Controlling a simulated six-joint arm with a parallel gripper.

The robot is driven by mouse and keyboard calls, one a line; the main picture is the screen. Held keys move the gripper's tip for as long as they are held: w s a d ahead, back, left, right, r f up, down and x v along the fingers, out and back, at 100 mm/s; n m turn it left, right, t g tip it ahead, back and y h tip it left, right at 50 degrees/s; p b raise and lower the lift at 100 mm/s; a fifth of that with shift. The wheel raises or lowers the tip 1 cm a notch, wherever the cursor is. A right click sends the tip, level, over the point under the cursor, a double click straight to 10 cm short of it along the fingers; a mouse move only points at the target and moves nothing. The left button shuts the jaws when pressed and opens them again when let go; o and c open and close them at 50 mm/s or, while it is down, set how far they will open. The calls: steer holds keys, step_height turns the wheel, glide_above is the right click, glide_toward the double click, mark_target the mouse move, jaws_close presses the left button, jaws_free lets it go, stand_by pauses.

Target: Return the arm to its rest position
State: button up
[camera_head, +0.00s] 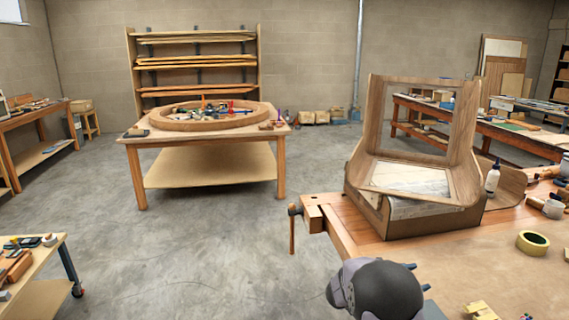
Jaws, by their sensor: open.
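A rounded grey and black part of my own arm (376,290) shows at the bottom, in front of the left edge of the right workbench. Two short dark tips, which look like the fingertips of my gripper (418,277), stick out to the right from behind it. They stand apart with nothing seen between them. The rest of the gripper is hidden by the arm. The arm's lower links are out of the picture.
On the right workbench (460,275) stand a bent wooden frame on a form (420,150), a tape roll (532,243) and a white bottle (492,177). A vise handle (292,230) juts from its left edge. A table (210,140) holds a wooden ring (205,118). The floor between is clear.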

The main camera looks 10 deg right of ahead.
steer(key=w+a+n+t+y, duration=0.3)
steer(key=a+n, duration=0.1)
steer(key=a, duration=0.3)
steer(key=w+a+n+t+y, duration=0.3)
steer(key=w+a+y, duration=0.1)
steer(key=a, duration=0.2)
steer(key=s+a+f+n+g+y+p, duration=0.1)
steer(key=s+a+n+y, duration=0.2)
steer(key=a, duration=0.4)
steer(key=s+a+f+n+y, duration=0.2)
steer(key=s+a+n+y, duration=0.1)
steer(key=a, duration=0.4)
steer(key=s+a+f+n+g, duration=0.1)
steer(key=s+n+g, duration=0.1)
steer(key=s, duration=0.7)
steer(key=s+a+f+n+g+y, duration=0.1)
steer(key=s+g, duration=0.3)
steer(key=s, duration=0.5)
steer(key=s+a+f+n+g, duration=0.2)
steer(key=s+n+g, duration=0.1)
steer(key=s, duration=0.6)
steer(key=shift+s+a+y+p, duration=0.2)
steer(key=shift+a+y+p, duration=0.05)
steer(key=shift+y+p, duration=0.1)
